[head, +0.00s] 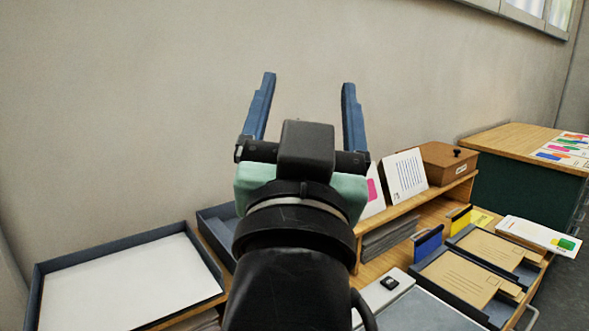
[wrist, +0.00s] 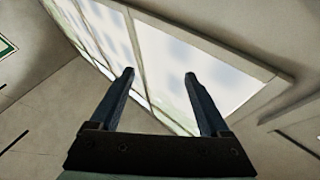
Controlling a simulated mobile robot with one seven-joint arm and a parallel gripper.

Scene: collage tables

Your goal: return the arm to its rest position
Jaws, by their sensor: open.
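My gripper (head: 308,82) is raised in the middle of the head view, above the desk and in front of the bare wall. Its two blue fingers are spread wide and point up. Nothing is between them. In the wrist view my gripper (wrist: 159,76) also shows open and empty, with a bright window (wrist: 190,70) and the upper wall behind it. The arm's dark wrist hides part of the desk behind it.
A dark-rimmed tray (head: 36,300) with white paper is at lower left. A wooden shelf (head: 408,205) with cards and a brown box (head: 440,163) is on the right. Envelope trays (head: 485,317) sit at lower right. A green cabinet (head: 515,190) stands behind. The space around the fingers is clear.

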